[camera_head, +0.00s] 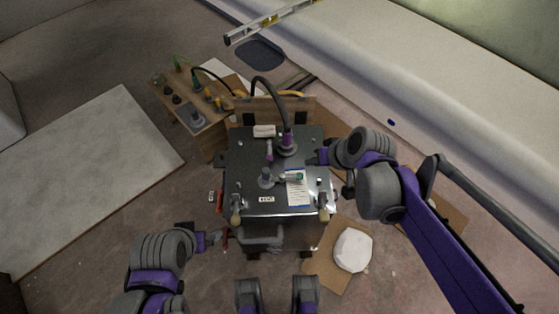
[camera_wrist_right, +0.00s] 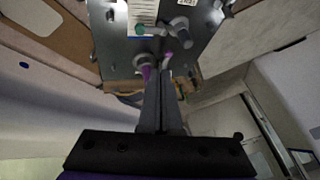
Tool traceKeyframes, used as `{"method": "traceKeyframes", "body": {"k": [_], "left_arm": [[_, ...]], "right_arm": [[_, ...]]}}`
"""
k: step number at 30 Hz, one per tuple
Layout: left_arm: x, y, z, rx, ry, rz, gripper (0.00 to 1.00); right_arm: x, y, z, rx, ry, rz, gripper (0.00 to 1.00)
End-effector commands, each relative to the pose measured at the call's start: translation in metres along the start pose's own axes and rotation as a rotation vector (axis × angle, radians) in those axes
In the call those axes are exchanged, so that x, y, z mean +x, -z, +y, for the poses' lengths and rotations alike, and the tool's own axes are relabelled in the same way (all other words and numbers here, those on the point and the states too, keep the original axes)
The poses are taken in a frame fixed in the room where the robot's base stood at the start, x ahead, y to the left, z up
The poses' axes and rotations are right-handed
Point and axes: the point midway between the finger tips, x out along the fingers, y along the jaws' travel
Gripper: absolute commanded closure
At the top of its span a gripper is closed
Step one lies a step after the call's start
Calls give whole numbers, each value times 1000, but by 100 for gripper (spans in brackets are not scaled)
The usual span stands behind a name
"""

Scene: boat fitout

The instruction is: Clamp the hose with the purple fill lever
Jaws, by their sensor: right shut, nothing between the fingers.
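The grey metal tank (camera_head: 240,160) stands in the middle of the head view. A black hose (camera_head: 272,90) arches down to a purple collar (camera_head: 287,138) on a round fitting on its top. Left of the collar is a small purple lever (camera_head: 269,152); it also shows in the right wrist view (camera_wrist_right: 168,57), beside the collar (camera_wrist_right: 146,73). My right gripper (camera_head: 318,157) is at the tank's right edge, apart from the lever. Its fingers (camera_wrist_right: 163,100) are shut and empty. My left gripper (camera_head: 218,237) is low at the tank's front left; its finger gap is unclear.
A wooden box with knobs (camera_head: 195,110) stands behind left. A label sheet (camera_head: 298,188) and a second grey fitting (camera_head: 267,178) are on the tank top. Two tan-handled levers flank the front. A white bag-like object (camera_head: 352,250) lies on cardboard at right.

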Motion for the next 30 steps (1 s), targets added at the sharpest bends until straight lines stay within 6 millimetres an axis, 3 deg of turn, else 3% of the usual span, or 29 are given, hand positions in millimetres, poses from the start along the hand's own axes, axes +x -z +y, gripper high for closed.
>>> {"method": "traceKeyframes", "body": {"k": [1,3,6,10,15,26,30], "left_arm": [[24,-10,0,0,0,-9,0],[40,-16,0,0,0,-15,0],[60,-23,0,0,0,-22,0],[77,-29,0,0,0,-28,0],[84,-31,0,0,0,-31,0],[83,-31,0,0,0,-30,0],[88,-32,0,0,0,-32,0]], "right_arm": [[33,6,7,3,28,0,100],[62,17,10,4,68,7,100],[97,31,14,5,116,18,100],[128,44,18,5,159,30,100],[143,51,20,5,183,39,100],[143,52,19,4,185,39,100],[155,52,17,3,185,38,100]]}}
